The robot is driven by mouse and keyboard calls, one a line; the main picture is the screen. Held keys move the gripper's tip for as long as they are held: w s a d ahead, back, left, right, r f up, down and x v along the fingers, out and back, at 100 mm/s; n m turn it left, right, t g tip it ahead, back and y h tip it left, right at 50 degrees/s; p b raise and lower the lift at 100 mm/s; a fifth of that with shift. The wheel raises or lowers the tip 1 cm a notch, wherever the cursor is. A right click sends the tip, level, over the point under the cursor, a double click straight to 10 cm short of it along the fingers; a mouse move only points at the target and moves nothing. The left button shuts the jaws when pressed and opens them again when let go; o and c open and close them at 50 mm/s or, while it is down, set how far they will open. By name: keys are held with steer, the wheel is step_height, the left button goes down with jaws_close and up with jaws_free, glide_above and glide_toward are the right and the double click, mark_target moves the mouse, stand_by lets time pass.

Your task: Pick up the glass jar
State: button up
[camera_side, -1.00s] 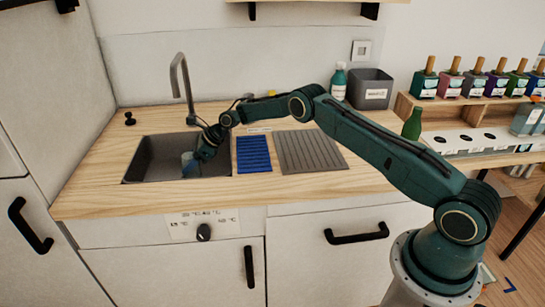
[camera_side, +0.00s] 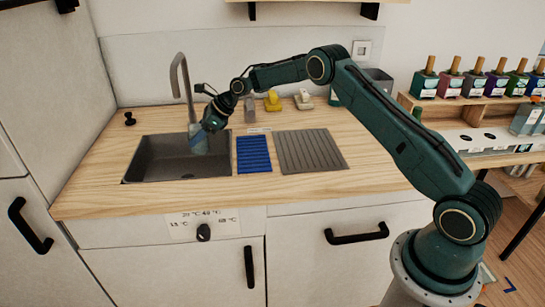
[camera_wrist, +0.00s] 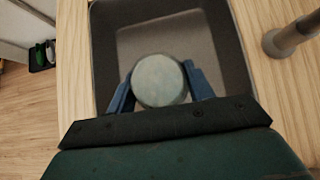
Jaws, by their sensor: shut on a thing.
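The glass jar (camera_wrist: 160,80) shows in the wrist view as a pale, cloudy round shape between the two blue fingers of my gripper (camera_wrist: 160,88). The fingers touch it on its left and right sides. In the side view the jar (camera_side: 196,138) is a small bluish-grey shape, partly hidden by my gripper (camera_side: 200,138). My gripper is shut on the jar and holds it above the floor of the dark sink (camera_side: 150,165), around the height of the rim.
A tall grey faucet (camera_side: 181,80) stands at the sink's back edge, close to my gripper. A blue ribbed mat (camera_side: 254,155) and a grey ribbed drainboard (camera_side: 310,152) lie right of the sink. Yellow and grey items (camera_side: 272,101) stand behind them.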

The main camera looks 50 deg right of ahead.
steer(key=shift+r, duration=2.35)
steer(key=s+r+m+t+h, duration=0.1)
steer(key=s+r+m+h, duration=0.1)
steer(key=s, duration=0.9)
steer(key=s+r+m+t+h, duration=0.1)
steer(key=s+r+m, duration=0.1)
steer(key=s, duration=1)
steer(key=shift+s+a+r+m+h, duration=0.15)
steer(key=shift+a+r+m+h, duration=0.2)
steer(key=shift+m, duration=0.45)
steer(key=shift+f, duration=0.1)
